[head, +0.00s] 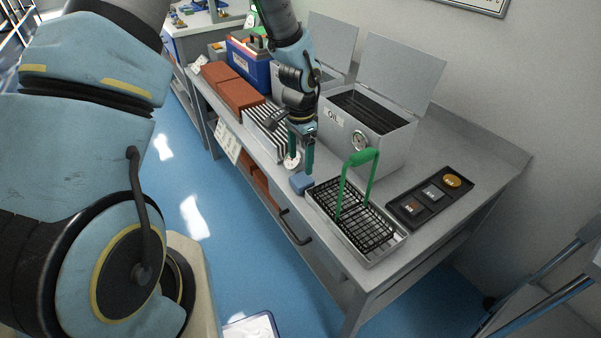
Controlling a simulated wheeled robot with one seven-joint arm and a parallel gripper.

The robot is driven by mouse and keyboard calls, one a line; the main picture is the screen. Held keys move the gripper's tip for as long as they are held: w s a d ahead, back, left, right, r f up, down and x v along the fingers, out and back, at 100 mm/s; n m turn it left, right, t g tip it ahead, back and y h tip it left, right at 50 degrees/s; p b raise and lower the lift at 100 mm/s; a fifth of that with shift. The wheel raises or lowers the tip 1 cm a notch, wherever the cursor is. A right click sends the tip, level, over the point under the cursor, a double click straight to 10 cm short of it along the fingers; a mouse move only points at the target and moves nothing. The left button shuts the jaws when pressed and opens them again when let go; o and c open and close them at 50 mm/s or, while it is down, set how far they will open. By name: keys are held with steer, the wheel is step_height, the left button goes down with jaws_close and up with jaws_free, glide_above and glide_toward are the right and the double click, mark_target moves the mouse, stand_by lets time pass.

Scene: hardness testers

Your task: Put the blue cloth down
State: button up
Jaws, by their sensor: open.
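A small folded blue cloth (301,183) lies on the grey bench near its front edge, just left of the metal tray. My gripper (301,169) points down right above the cloth, with its two green fingers apart. The right finger comes down close beside the cloth; I cannot tell whether it touches it. The cloth appears to rest on the bench top, not between the fingers.
A wire basket with a green handle (361,157) sits in a metal tray (385,257). Behind stands an open box marked OIL (390,146). A black tray (405,211) with small samples lies at right. A slotted rack (262,131) and orange bricks (236,94) stand at left.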

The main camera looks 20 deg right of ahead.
step_height(320, 180, up, 5)
steer(key=w+a+r+n, duration=0.1)
steer(key=a+r+n, duration=0.3)
steer(key=a, duration=0.5)
steer(key=w+a+r+n, duration=0.1)
steer(key=a+r+n, duration=0.3)
steer(key=a, duration=0.5)
steer(key=s+a+r+n+t, duration=0.1)
steer(key=s+a+r+n, duration=0.2)
steer(key=a, duration=0.9)
steer(key=s+n, duration=0.3)
steer(key=shift+r+n+t, duration=0.2)
steer(key=shift+n+t, duration=0.1)
steer(key=shift+n, duration=0.1)
step_height(320, 180, up, 2)
steer(key=shift+r+p, duration=0.2)
steer(key=shift+p, duration=0.85)
steer(key=shift+o, duration=0.2)
